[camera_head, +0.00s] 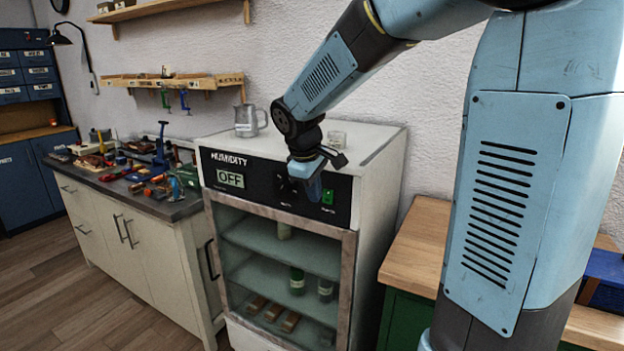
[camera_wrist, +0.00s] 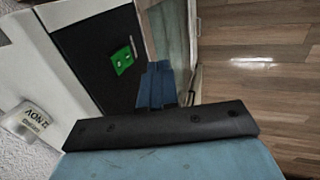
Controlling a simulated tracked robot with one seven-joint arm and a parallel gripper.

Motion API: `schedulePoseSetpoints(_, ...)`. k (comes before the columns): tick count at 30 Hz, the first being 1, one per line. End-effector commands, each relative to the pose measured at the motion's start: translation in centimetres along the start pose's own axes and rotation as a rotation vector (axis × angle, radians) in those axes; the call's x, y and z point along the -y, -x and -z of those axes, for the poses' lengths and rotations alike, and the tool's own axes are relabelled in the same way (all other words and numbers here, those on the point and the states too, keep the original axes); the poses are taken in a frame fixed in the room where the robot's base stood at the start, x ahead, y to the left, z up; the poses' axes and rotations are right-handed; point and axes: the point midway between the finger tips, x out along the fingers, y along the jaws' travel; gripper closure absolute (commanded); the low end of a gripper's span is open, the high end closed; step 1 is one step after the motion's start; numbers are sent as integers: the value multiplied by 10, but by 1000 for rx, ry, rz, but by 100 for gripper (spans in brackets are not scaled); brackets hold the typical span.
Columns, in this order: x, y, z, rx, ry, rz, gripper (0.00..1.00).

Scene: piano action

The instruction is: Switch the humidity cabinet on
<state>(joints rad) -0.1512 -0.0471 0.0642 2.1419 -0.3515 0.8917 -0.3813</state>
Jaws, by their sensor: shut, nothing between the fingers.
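The humidity cabinet (camera_head: 378,190) is a pale box with a glass door and a black control panel (camera_head: 262,183). Its display (camera_head: 231,180) reads OFF. A green rocker switch (camera_head: 328,197) sits at the panel's right end; it also shows in the wrist view (camera_wrist: 122,60). Which way the rocker is tilted is too small to tell. My gripper (camera_head: 313,190) is shut and empty in front of the panel, just left of the switch in the head view. In the wrist view its blue fingers (camera_wrist: 157,86) are beside the switch, seemingly apart from it. My gripper partly hides the dark knob area.
A metal pitcher (camera_head: 247,122) and a small labelled jar (camera_head: 337,138) stand on the cabinet top; the jar also shows in the wrist view (camera_wrist: 28,122). A cluttered workbench (camera_head: 150,205) stands left. A wooden-topped green unit (camera_head: 420,245) stands right. Space before the glass door looks clear.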

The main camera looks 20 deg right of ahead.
Motion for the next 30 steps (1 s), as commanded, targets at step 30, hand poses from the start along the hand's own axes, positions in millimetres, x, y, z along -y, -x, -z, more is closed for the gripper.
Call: schedulePoseSetpoints(30, -38, -54, 0, 0, -1, 1, 100)
